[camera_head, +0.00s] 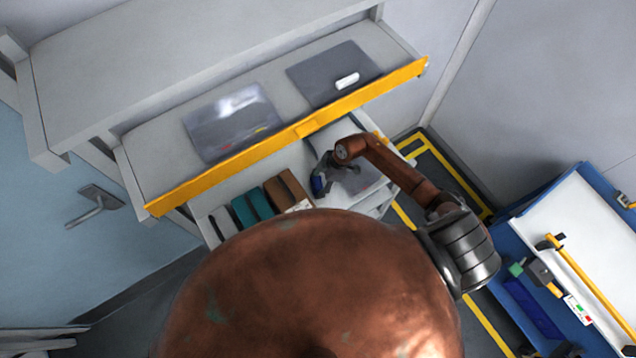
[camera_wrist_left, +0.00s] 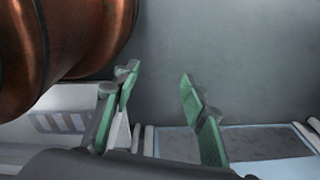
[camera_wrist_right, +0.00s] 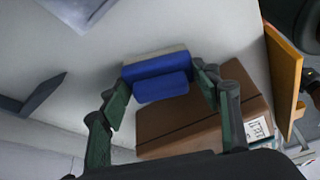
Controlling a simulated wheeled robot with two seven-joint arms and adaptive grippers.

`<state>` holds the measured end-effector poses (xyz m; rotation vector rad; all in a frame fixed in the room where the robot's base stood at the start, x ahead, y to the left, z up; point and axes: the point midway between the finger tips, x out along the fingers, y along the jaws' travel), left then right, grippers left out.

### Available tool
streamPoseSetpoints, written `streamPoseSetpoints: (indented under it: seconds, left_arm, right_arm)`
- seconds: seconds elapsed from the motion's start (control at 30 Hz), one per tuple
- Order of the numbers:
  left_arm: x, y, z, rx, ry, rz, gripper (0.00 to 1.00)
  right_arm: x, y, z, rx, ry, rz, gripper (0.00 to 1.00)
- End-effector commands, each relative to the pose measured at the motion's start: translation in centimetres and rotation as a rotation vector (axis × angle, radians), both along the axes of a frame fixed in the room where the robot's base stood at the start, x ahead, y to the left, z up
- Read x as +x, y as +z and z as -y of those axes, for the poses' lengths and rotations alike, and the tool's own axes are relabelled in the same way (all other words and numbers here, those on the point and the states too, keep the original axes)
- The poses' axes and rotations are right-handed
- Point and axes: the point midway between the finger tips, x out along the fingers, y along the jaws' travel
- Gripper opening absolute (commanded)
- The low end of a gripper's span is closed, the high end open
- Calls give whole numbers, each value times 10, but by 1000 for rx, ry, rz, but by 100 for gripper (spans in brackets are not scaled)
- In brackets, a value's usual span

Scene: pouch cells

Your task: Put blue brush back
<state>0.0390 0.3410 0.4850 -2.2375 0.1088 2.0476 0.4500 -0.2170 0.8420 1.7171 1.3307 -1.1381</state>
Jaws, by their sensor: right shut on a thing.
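The blue brush (camera_wrist_right: 160,86), a small blue block with a pale grey strip along one side, sits between the fingers of my right gripper (camera_wrist_right: 158,78) in the right wrist view. That gripper is shut on it. In the head view, the right gripper (camera_head: 335,178) is over the lower drawer (camera_head: 222,189), with the blue brush (camera_head: 318,184) at its left side. In the right wrist view the brush is just beyond a brown box (camera_wrist_right: 195,123); I cannot tell whether they touch. My left gripper (camera_wrist_left: 158,90) is open and empty in the left wrist view.
An upper drawer with a yellow front (camera_head: 290,138) stands open above, holding a silvery pouch (camera_head: 222,135) and a dark sheet with a white piece (camera_head: 347,81). Brown and teal items (camera_head: 251,206) fill the lower drawer's left part. A blue-edged workbench (camera_head: 580,215) stands right.

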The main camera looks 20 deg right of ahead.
Motion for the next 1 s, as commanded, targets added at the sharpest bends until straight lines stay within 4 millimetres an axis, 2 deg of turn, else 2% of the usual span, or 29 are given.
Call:
streamPoseSetpoints:
  seconds: [0.27,0.3,0.53,0.83,1.0]
  left_arm:
    - [4,-1,0,0,-1,4,40]
    - [6,0,0,-1,-2,6,40]
    - [13,0,1,-1,-3,17,40]
    - [13,1,1,-1,-3,16,40]
    - [11,-1,1,0,-3,13,40]
  right_arm:
    - [0,-1,0,0,-1,1,35]
    - [0,-1,0,0,-1,1,59]
    - [0,-1,0,0,0,1,75]
    - [0,1,1,0,0,1,75]
    - [-1,17,8,-1,-1,4,75]
